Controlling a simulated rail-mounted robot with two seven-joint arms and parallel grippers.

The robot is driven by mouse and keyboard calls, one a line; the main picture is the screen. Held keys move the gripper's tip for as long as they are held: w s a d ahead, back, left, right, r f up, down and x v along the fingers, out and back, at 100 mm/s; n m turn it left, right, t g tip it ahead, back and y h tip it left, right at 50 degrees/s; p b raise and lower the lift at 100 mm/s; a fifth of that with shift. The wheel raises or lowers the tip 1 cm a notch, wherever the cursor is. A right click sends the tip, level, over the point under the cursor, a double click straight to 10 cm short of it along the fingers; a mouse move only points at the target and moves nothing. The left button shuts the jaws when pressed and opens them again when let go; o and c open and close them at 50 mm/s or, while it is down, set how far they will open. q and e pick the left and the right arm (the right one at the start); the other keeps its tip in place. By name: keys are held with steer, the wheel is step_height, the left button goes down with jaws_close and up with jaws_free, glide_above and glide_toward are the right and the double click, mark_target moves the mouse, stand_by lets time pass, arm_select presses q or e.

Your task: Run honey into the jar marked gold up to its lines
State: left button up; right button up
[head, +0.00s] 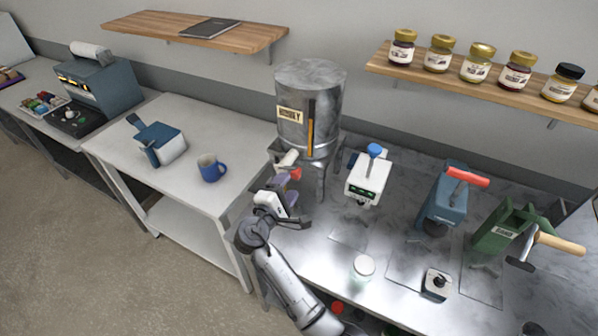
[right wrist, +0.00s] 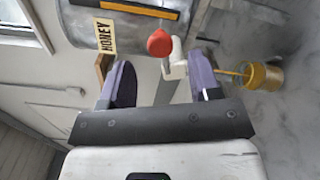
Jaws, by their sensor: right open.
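The steel honey tank (head: 310,105) stands at the back of the bench, with a "HONEY" label and an amber sight strip. It also shows in the right wrist view (right wrist: 135,28). Its tap has a white lever with a red knob (right wrist: 160,43). My right gripper (right wrist: 160,62) is open, with its purple fingers on either side of the lever area; contact is unclear. A thin yellow stream runs from beyond one finger to a jar with golden contents (right wrist: 266,77). The jar's marking and fill lines are unreadable. My right gripper in the head view (head: 286,190) hides the space below the tap.
An empty-looking clear jar (head: 363,268) stands at the bench front. A white device with a blue knob (head: 368,178), a blue press (head: 445,195) and a green press (head: 505,232) stand to the right. A blue mug (head: 211,168) is on the left table. Filled jars line the right shelf (head: 500,90).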

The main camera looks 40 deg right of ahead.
mark_target(295, 177)
steer(key=b+x, duration=0.1)
steer(key=x, duration=0.4)
steer(key=shift+w+d, duration=0.1)
steer(key=shift+d, duration=0.15)
arm_select(q)
steer(key=shift+d+f, duration=0.2)
steer(key=shift+f, duration=0.6)
arm_select(e)
steer(key=shift+x, duration=0.95)
steer(key=shift+c, duration=0.5)
steer(key=c, duration=0.5)
arm_select(q)
steer(key=shift+a, duration=0.2)
arm_select(e)
jaws_close()
